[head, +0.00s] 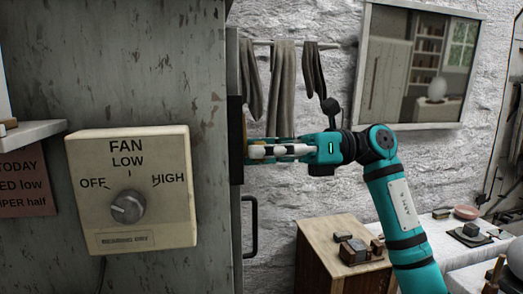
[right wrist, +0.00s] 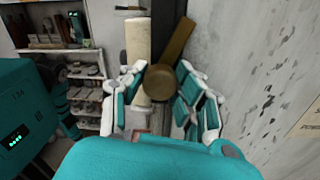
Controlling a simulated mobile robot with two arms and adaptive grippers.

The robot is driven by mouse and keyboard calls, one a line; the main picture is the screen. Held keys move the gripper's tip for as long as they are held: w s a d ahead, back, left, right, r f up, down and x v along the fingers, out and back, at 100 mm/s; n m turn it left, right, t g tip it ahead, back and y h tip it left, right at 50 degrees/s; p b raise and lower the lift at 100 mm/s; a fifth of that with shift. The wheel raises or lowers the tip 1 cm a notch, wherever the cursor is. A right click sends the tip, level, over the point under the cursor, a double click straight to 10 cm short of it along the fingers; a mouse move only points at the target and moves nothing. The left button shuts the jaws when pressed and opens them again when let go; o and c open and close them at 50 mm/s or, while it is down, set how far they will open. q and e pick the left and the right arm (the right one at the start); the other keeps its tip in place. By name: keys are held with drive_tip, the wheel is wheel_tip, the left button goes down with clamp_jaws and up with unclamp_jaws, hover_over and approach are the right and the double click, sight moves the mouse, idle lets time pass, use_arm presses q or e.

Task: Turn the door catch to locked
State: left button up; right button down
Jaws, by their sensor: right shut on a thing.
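The door catch is a brass piece with a round knob (right wrist: 159,83) and a flat bar running up and to the right in the right wrist view. It sits at a dark plate on the cabinet's side; in the head view the dark plate (head: 236,140) shows edge-on. My right gripper (head: 252,151) reaches in from the right with its fingers level at that plate. In the right wrist view its fingers (right wrist: 160,92) stand on both sides of the knob, shut on the catch. Locked or unlocked markings cannot be read. My left gripper is out of view.
The grey cabinet (head: 150,65) carries a fan switch box (head: 130,190) on its front. A black door handle (head: 252,228) is below my right gripper. Cloths (head: 282,85) hang behind it, and a wooden cabinet (head: 318,250) stands lower right. Shelves (right wrist: 88,95) show in the wrist view.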

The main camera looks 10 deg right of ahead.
drive_tip(key=m+p, duration=0.1)
drive_tip(key=m, duration=0.2)
drive_tip(key=shift+r+m, duration=0.1)
drive_tip(key=shift+m, duration=0.3)
drive_tip(key=m+p, duration=0.1)
drive_tip(key=m, duration=0.1)
drive_tip(key=shift+m, duration=0.4)
drive_tip(key=m+p, duration=0.1)
drive_tip(key=m, duration=0.2)
drive_tip(key=shift+r+m+t+p, duration=0.1)
drive_tip(key=shift+m+t+p, duration=0.2)
drive_tip(key=shift+p, duration=0.1)
drive_tip(key=shift+m+p, duration=0.95)
drive_tip(key=shift+m, duration=0.65)
drive_tip(key=c, duration=0.9)
unclamp_jaws()
drive_tip(key=shift+f, duration=0.2)
drive_tip(key=shift+c, duration=0.2)
drive_tip(key=shift+d, duration=0.1)
drive_tip(key=d, duration=1.2)
drive_tip(key=shift+f, duration=0.3)
